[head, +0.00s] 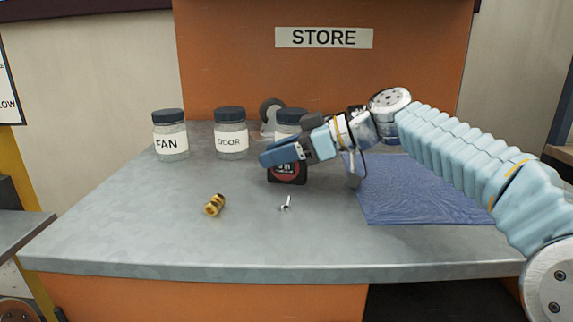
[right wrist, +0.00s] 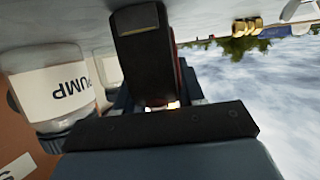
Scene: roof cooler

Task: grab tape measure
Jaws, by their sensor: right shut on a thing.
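The tape measure (head: 288,174), black and red, stands on the grey metal table, partly hidden by my gripper. My right gripper (head: 285,155) reaches in from the right and is shut on the tape measure from above. In the right wrist view, the dark body of the tape measure (right wrist: 143,55) sits between the jaws, close to the camera. I cannot tell whether it is clear of the tabletop. My left gripper is not in view.
Jars labelled FAN (head: 171,140) and DOOR (head: 231,142) stand at the back; a PUMP jar (right wrist: 50,92) is close beside my gripper. A brass fitting (head: 214,205) and a small metal piece (head: 286,203) lie in front. A blue cloth (head: 420,200) lies right. The front left table is clear.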

